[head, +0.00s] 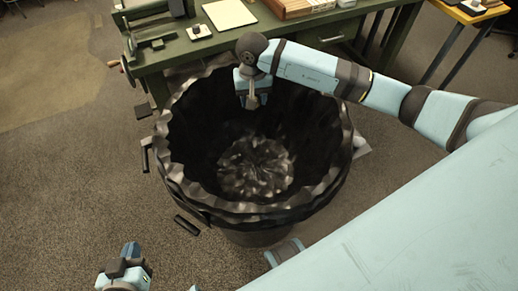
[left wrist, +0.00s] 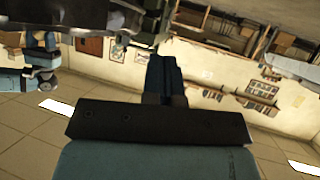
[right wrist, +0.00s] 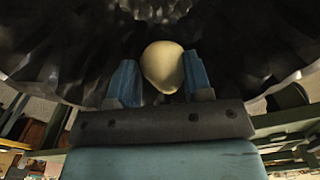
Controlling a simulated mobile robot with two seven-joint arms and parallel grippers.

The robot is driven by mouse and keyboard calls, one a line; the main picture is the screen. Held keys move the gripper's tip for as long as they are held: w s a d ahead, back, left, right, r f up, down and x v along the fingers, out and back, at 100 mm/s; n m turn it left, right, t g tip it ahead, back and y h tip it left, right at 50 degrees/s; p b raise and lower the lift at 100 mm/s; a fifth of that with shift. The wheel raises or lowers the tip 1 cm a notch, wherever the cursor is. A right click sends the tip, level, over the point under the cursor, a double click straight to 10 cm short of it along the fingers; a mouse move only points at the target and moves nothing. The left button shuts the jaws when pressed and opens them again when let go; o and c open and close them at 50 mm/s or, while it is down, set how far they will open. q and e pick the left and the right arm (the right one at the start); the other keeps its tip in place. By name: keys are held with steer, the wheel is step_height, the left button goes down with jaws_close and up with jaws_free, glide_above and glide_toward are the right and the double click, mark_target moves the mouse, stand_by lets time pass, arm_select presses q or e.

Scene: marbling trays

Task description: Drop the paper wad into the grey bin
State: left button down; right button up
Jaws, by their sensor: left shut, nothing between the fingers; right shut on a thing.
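The grey bin (head: 258,236) stands on the floor in the middle of the head view, with a crumpled dark liner folded over its rim. My right gripper (head: 251,101) is over the far part of the bin's opening, pointing down. In the right wrist view a cream, rounded paper wad (right wrist: 163,65) sits between the blue fingers of this gripper (right wrist: 160,84), which is shut on it. Dark liner surrounds it there. My left gripper (head: 129,252) is low at the bottom left of the head view, away from the bin. In the left wrist view its fingers (left wrist: 166,76) are together and empty.
A yellow-topped table (head: 468,14) is at the far right. Open floor (head: 60,170) lies to the left.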

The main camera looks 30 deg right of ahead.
mark_target(259, 110)
steer(key=shift+s+d+r+m+p, duration=0.1)
steer(key=shift+s+d+m+p, duration=0.4)
steer(key=shift+m+p, duration=0.15)
steer(key=shift+f, duration=0.3)
step_height(259, 110, down, 4)
steer(key=shift+b, duration=1.1)
arm_select(q)
steer(key=shift+s+a+f+g+y+b, duration=0.2)
steer(key=shift+s+a+f+g, duration=0.1)
steer(key=shift+f, duration=0.25)
steer(key=shift+s+a+f+g+y+b, duration=0.1)
steer(key=shift+s+a+f+g+b, duration=0.15)
steer(key=shift+f, duration=0.25)
arm_select(e)
steer(key=shift+f, duration=0.9)
steer(key=o, duration=1)
steer(key=shift+c, duration=0.2)
